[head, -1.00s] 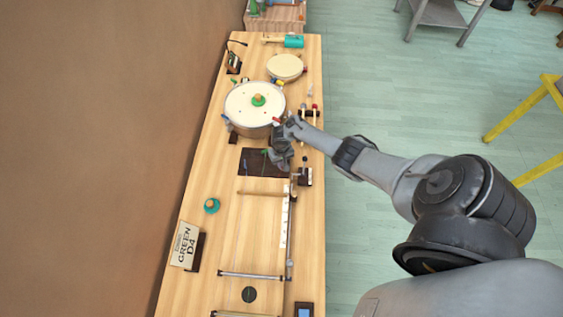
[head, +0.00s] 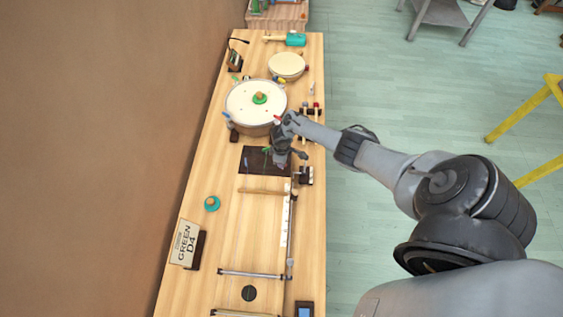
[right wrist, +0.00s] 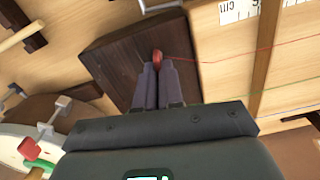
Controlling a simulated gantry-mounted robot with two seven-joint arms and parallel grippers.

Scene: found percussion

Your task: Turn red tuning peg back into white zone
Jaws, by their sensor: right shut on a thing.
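The red tuning peg (right wrist: 158,57) shows in the right wrist view, between the fingertips of my right gripper (right wrist: 158,68). The gripper is shut on it, above the dark wooden block (right wrist: 115,55). In the head view my right gripper (head: 281,163) is over the right part of the same dark block (head: 250,163), and the peg is hidden there. A red string and a green string run right from near the peg in the wrist view. I cannot make out a white zone around the peg. My left gripper is not in view.
A round drum with a white top (head: 245,103) stands just behind the block. A white ruler strip (head: 286,220) runs along the bench in front. A "GREEN D4" card (head: 185,243) stands at the left edge.

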